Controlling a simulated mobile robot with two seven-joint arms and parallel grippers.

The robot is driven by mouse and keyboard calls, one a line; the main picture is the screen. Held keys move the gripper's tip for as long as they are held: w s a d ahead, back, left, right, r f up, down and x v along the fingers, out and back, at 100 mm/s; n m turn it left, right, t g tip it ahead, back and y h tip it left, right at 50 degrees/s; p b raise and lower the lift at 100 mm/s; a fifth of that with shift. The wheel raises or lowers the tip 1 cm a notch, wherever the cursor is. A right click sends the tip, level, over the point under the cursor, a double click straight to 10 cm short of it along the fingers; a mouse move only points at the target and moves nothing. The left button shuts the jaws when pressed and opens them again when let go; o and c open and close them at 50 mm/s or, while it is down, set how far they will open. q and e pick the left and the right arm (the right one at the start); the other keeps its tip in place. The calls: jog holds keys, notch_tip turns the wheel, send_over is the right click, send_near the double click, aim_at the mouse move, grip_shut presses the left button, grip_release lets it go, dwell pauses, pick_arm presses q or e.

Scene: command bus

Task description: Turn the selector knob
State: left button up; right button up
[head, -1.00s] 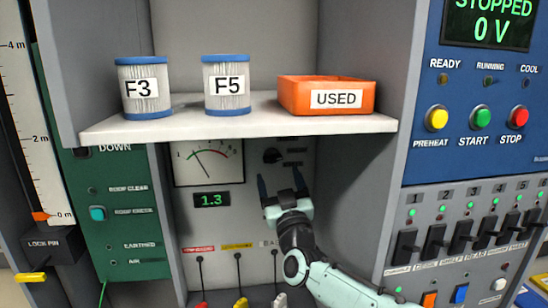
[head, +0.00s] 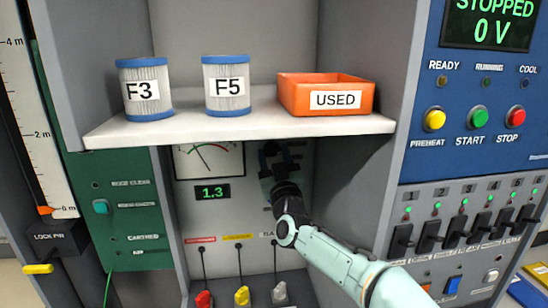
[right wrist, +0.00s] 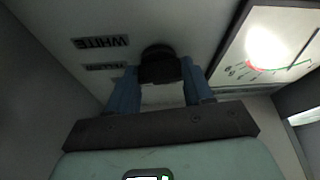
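The black round selector knob (right wrist: 160,64) is on the pale panel under the shelf. In the right wrist view it lies between the two blue fingers of my right gripper (right wrist: 158,78), one finger on each side. The fingers are spread about the knob's width; small gaps seem to remain, and I cannot make out firm contact. In the head view my right gripper (head: 281,160) is up at the panel and hides most of the knob. Labels beside the knob, one reading WHITE (right wrist: 100,42), show upside down in the wrist view. My left gripper is out of view.
A shelf (head: 240,125) with two filters (head: 145,90) and an orange USED bin (head: 325,95) hangs just above. A dial meter (head: 209,160) is left of the knob. Coloured levers (head: 241,296) stand below. A side wall and breaker panel (head: 470,225) are at right.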

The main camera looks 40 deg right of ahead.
jog(key=shift+m, duration=0.4)
jog(key=shift+f+m+g+h, duration=0.1)
jog(key=shift+m+g+h, duration=0.2)
jog(key=shift+m+h, duration=0.35)
jog(key=m, duration=0.1)
jog(key=m+h, duration=0.1)
jog(key=m, duration=0.1)
jog(key=shift+w+a+m+g+b, duration=0.15)
jog(key=shift+m+g+b, duration=0.1)
jog(key=shift+g+b, duration=0.15)
jog(key=shift+m+g+h, duration=0.55)
jog(key=shift+m+h, duration=0.1)
jog(key=shift+m, duration=0.8)
jog(key=shift+m+g+h, duration=0.55)
jog(key=shift+m+h, duration=0.05)
jog(key=shift+m, duration=1.15)
jog(key=o, duration=1.1)
jog(key=shift+c, duration=0.2)
jog(key=shift+a, duration=0.1)
